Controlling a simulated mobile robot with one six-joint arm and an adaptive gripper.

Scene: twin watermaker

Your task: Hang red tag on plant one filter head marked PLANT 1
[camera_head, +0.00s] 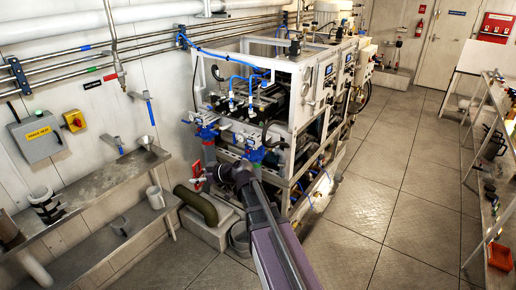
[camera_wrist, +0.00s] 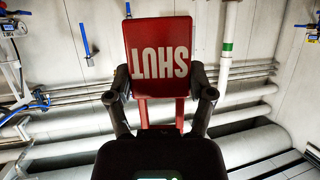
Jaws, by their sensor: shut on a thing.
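The red tag (camera_wrist: 158,58) fills the upper middle of the wrist view, with white letters reading SHUT upside down. My gripper (camera_wrist: 160,82) is shut on the tag, one dark finger at each side. In the head view my gripper (camera_head: 208,177) is low in front of the machine frame, with a small red patch of the tag (camera_head: 197,173) at its left. Blue filter heads, one at the left (camera_head: 206,128) and one further right (camera_head: 254,152), sit on the frame's near side above my gripper. No PLANT 1 marking is legible, so I cannot tell which head is plant one.
The white machine frame (camera_head: 303,100) with hoses stands right behind my gripper. A steel shelf (camera_head: 85,192) with a jug runs along the left wall. A thick dark green pipe (camera_head: 197,205) lies left of my arm. Tiled floor (camera_head: 365,205) is clear at the right.

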